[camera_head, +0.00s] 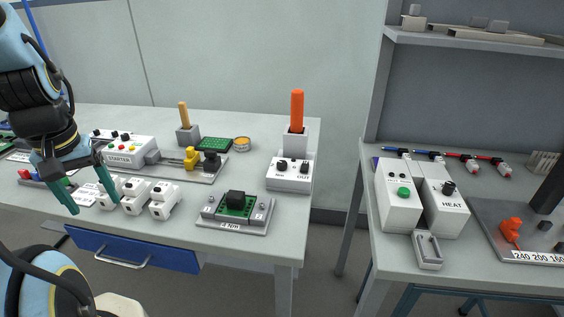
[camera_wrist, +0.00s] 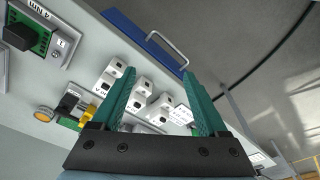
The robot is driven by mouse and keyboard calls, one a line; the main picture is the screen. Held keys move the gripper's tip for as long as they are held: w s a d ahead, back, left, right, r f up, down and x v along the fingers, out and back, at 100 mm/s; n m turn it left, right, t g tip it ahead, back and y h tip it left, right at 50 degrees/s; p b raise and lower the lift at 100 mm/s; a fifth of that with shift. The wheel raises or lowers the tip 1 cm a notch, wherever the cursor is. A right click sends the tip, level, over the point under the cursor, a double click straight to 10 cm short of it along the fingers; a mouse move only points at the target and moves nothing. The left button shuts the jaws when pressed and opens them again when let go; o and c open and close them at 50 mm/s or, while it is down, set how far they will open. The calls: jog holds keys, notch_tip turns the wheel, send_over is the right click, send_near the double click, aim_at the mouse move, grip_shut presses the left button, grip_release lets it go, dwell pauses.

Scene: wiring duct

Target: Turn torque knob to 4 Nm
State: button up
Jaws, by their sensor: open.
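A black knob (camera_head: 236,198) stands on a green board on a grey plate (camera_head: 232,227) near the front right of the left table.
Several white socket blocks (camera_head: 134,195) stand between my gripper and the knob plate. A starter box (camera_head: 128,150), a yellow-handled part (camera_head: 191,157) and a white box with an orange handle (camera_head: 297,110) stand behind. A blue drawer (camera_head: 130,250) hangs under the front edge.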

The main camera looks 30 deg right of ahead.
jog(key=shift+m, duration=0.7)
jog(key=w+d, duration=0.2)
jog(key=d, duration=0.1)
jog(key=w+d, duration=0.2)
jog(key=d, duration=0.2)
jog(key=w+d+r, duration=0.1)
jog(key=w+d, duration=0.1)
jog(key=d, duration=0.2)
jog(key=shift+b, duration=0.3)
jog(key=shift+c, duration=0.4)
jog(key=r+m+g, duration=0.1)
jog(key=m+g, duration=0.1)
send_over(282, 163)
notch_tip(282, 163, down, 10)
jog(key=shift+w+r+p, duration=0.1)
jog(key=shift+p, duration=0.75)
grip_shut()
